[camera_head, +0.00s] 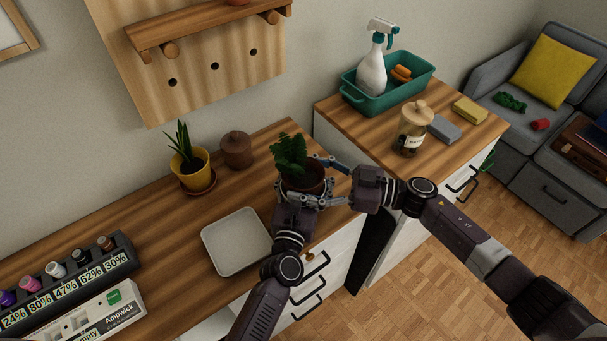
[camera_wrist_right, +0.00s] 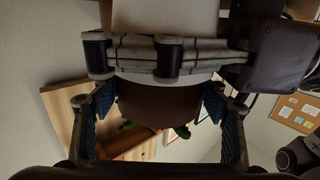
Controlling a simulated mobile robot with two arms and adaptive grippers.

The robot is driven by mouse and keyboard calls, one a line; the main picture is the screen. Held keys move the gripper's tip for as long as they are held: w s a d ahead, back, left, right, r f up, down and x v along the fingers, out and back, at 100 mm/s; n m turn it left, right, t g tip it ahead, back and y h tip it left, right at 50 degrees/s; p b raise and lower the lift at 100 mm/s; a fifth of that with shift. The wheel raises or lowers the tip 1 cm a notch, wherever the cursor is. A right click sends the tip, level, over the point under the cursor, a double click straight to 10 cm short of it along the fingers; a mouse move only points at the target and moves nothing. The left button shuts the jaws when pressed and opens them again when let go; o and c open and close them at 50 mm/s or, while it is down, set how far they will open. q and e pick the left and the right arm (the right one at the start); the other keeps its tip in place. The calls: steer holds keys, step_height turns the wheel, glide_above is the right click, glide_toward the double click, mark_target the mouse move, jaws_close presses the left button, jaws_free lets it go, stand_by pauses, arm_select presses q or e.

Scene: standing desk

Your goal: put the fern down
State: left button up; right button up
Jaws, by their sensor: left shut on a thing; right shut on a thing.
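The fern (camera_head: 290,150) is a green plant in a dark brown round pot (camera_head: 302,180), upright near the desk's right end in the head view. My left gripper (camera_head: 304,190) is shut on the pot from the front. My right gripper (camera_head: 328,178) is shut on it from the right side. In the right wrist view the brown pot (camera_wrist_right: 155,103) sits between my right fingers, with a bit of green fern (camera_wrist_right: 182,131) beyond it. My left gripper also shows there, across the pot (camera_wrist_right: 165,55). The pot's underside is hidden in the head view, so I cannot tell its height over the desk.
A pale square tray (camera_head: 237,242) lies on the wooden desk (camera_head: 190,227) just left of the fern. A yellow potted plant (camera_head: 193,171) and a brown lidded jar (camera_head: 236,150) stand behind. A glass jar (camera_head: 411,128) and teal bin (camera_head: 378,100) occupy the right counter.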

steer(key=o, duration=1.7)
steer(key=shift+f, duration=0.1)
steer(key=shift+r, duration=0.4)
steer(key=shift+s+d+r, duration=0.1)
steer(key=shift+d+r, duration=0.1)
steer(key=shift+d, duration=0.15)
steer(key=v, duration=1.1)
steer(key=shift+d, duration=0.15)
arm_select(q)
steer(key=o, duration=1.6)
